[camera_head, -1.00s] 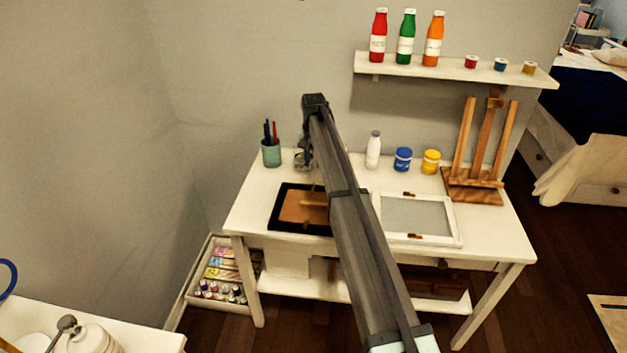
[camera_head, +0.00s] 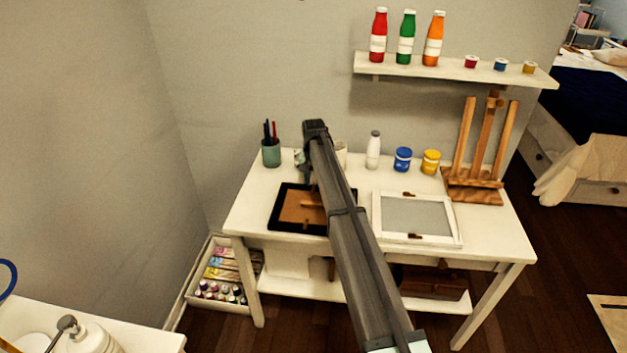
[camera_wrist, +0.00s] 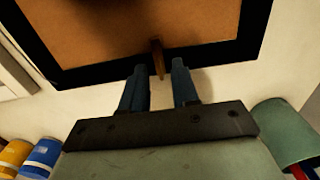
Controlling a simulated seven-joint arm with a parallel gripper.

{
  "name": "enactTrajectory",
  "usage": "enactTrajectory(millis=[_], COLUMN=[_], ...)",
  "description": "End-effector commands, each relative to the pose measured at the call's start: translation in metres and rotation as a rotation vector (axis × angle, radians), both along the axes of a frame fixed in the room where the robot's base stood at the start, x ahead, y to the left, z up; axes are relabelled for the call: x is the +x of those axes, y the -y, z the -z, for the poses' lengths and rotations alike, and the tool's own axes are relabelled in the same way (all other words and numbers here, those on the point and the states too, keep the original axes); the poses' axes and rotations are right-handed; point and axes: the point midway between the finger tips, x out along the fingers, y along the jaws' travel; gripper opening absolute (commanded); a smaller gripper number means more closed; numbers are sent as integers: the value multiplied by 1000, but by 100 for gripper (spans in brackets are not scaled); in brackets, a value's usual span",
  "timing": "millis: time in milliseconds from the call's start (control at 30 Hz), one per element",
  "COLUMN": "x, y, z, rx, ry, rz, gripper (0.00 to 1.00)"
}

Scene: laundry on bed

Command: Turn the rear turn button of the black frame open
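The black frame (camera_head: 272,222) lies flat on the white table, brown backing up; my arm hides its right part. In the wrist view, the frame's near border (camera_wrist: 95,74) crosses the upper half. The rear turn button (camera_wrist: 157,56), a small brown wooden piece, lies across that border, one end over the backing. My gripper (camera_wrist: 160,70) is open, its two blue-grey fingers apart. The button's near end shows between the fingertips; I cannot tell whether they touch it. In the head view, the fingertips are hard to make out beside the frame's rear edge.
A green pencil cup (camera_head: 271,153) stands behind the frame, and close to my gripper in the wrist view (camera_wrist: 285,130). A white frame (camera_head: 452,238) lies to the right. A white bottle (camera_head: 373,152), blue jar (camera_head: 403,158), yellow jar (camera_head: 431,161) and easel (camera_head: 473,190) stand behind it.

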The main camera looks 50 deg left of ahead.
Motion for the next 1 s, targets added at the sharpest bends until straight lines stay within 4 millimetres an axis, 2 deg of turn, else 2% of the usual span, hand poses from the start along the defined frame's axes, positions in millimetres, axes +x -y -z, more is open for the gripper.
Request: enactTrajectory(millis=[33,300,767,1000], x=[0,0,0,0], y=[0,0,0,0], z=[0,0,0,0], rx=[0,0,0,0], ry=[0,0,0,0], rz=[0,0,-12,-104], gripper=[25,0,0,0])
